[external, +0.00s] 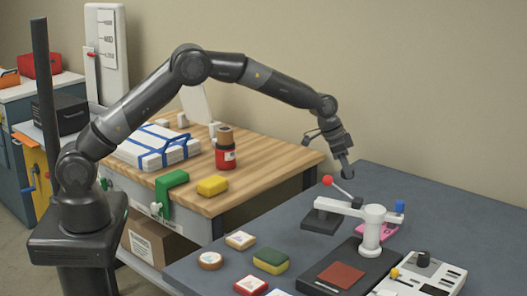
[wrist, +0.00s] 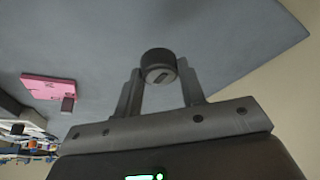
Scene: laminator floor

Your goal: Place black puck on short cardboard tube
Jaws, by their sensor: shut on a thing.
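My gripper (external: 346,168) is above the dark grey table, near its back edge. In the wrist view my gripper (wrist: 161,78) is shut on the black puck (wrist: 159,62), a short dark cylinder between the fingertips. In the external view the puck is too small and dark to tell from the fingers. I cannot make out the short cardboard tube for sure.
A white lever press (external: 372,228) with a red-knobbed handle stands on the grey table (external: 425,205) below my gripper. A pink piece (wrist: 52,88) lies nearby. Sponges and pads lie toward the front. The wooden bench (external: 262,170) holds a blue-strapped white package (external: 155,147).

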